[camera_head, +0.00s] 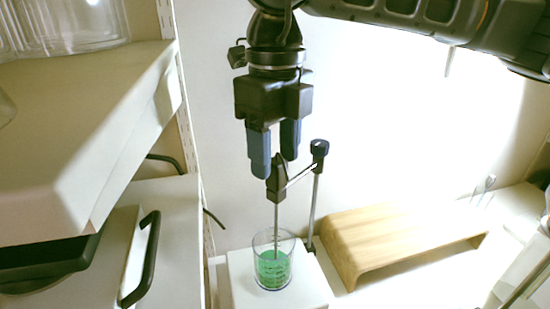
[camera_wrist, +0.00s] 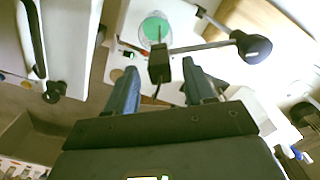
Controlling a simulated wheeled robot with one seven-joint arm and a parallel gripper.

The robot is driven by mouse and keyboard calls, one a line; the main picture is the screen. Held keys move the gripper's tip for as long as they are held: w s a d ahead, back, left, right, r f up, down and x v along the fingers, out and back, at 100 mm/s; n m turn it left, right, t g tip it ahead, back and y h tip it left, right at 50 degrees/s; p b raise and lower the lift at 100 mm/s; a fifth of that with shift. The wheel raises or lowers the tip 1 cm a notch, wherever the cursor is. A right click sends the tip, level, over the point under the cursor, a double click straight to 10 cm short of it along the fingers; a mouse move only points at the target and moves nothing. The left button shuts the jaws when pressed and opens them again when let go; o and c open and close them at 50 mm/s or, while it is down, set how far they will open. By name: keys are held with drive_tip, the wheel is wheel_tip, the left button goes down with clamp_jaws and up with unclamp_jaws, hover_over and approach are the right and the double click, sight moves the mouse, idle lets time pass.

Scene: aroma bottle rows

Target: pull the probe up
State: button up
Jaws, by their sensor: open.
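The probe (camera_head: 277,183) has a dark head and a thin metal rod. It is upright, with its rod reaching down into a glass beaker (camera_head: 267,282) of green liquid. A side arm joins the head to a stand (camera_head: 316,190) with a dark knob. My gripper (camera_head: 274,165) points down just above the probe head, its blue fingers apart. In the wrist view the probe head (camera_wrist: 159,64) lies ahead of and between the open fingers (camera_wrist: 160,80), not clasped. The beaker (camera_wrist: 154,30) also shows there, beyond the head.
A white block (camera_head: 245,285) bears the beaker. A wooden stand (camera_head: 395,243) is to the right on the counter. A white shelf (camera_head: 80,130) with glassware and a cabinet with a dark handle (camera_head: 143,262) are close on the left.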

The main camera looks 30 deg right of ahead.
drive_tip(key=shift+f, duration=1.2)
clamp_jaws()
